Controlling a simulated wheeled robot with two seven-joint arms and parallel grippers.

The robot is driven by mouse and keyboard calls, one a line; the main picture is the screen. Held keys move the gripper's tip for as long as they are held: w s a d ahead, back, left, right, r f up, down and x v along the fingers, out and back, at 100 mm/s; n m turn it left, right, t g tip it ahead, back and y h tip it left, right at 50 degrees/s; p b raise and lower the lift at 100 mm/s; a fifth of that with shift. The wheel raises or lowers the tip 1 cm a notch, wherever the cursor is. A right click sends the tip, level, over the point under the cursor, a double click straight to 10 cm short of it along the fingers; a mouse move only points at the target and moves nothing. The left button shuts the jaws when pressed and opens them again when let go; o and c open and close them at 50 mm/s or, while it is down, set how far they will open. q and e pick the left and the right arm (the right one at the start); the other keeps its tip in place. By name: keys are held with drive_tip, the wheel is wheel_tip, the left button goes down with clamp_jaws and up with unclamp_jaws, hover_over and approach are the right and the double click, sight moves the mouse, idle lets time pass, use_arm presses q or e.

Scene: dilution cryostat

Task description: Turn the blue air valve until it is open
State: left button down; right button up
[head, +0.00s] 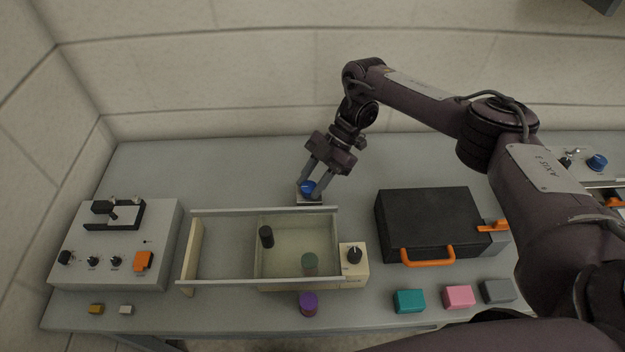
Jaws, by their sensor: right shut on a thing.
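The blue air valve (307,187) is a small round blue knob on a pale base near the back middle of the table. My right gripper (312,187) reaches down to it from behind and above, its two fingers shut around the knob. The fingers hide part of the knob, so I cannot tell its turn position. My left gripper is not in view.
An open drawer-like tray (220,282) with a black and a green cylinder stands just in front of the valve. A black case (425,220) with an orange handle is to the right. A grey control box (85,265) stands left. Small blocks and a purple cylinder (308,304) line the front.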

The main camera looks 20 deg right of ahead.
drive_tip(key=o, duration=1)
drive_tip(key=shift+c, duration=0.2)
drive_tip(key=b+v, duration=0.1)
drive_tip(key=v, duration=0.6)
drive_tip(key=shift+d+r+b, duration=0.25)
drive_tip(key=shift+b, duration=0.1)
